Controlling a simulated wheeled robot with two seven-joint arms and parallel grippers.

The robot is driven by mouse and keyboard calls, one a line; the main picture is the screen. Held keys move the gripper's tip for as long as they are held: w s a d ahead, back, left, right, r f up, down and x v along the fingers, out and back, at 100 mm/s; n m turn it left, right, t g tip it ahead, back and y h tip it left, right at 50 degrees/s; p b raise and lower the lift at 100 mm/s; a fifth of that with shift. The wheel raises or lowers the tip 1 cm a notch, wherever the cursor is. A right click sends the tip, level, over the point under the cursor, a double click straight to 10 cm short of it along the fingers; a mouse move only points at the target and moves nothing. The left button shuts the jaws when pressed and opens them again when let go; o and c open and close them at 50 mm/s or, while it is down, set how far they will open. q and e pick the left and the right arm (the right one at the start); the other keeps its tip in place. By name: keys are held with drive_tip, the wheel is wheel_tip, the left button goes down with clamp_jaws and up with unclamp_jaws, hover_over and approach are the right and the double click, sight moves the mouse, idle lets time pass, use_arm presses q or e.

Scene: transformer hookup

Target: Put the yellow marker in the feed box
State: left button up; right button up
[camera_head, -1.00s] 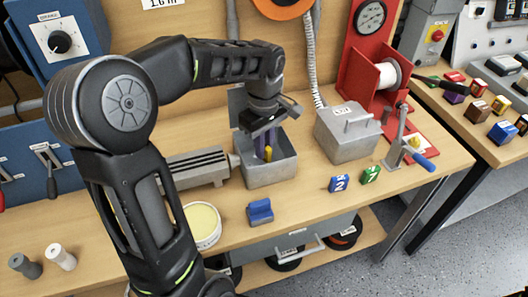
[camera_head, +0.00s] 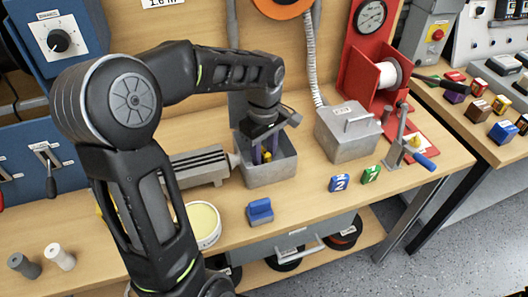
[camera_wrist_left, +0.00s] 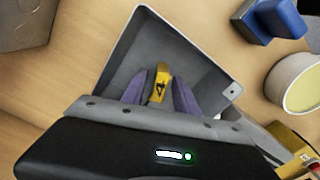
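The yellow marker (camera_wrist_left: 160,84), with a dark 4 on it, is inside the open grey metal box, which I take as the feed box (camera_head: 270,175). The marker also shows small in the head view (camera_head: 266,156). In the wrist view the box's wall (camera_wrist_left: 212,68) surrounds it. My left gripper (camera_head: 266,152) reaches down into the box from above. Its two purple fingers stand apart, one on each side of the marker (camera_wrist_left: 160,92), and look open around it. Whether the marker touches the box floor is hard to tell. My right gripper is not in view.
A grey lidded box (camera_head: 347,135) stands right of the feed box. A blue block (camera_head: 260,211) and a pale round tub (camera_head: 203,224) are in front. Blue 2 (camera_head: 339,183) and green 7 (camera_head: 371,174) markers lie to the right. A grey vise-like block (camera_head: 195,166) is on the left.

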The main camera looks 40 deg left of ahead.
sight(264, 151)
use_arm(q)
wheel_tip(264, 151, up, 12)
drive_tip(key=shift+r+p, duration=0.15)
drive_tip(key=shift+p, duration=0.3)
idle(0.7)
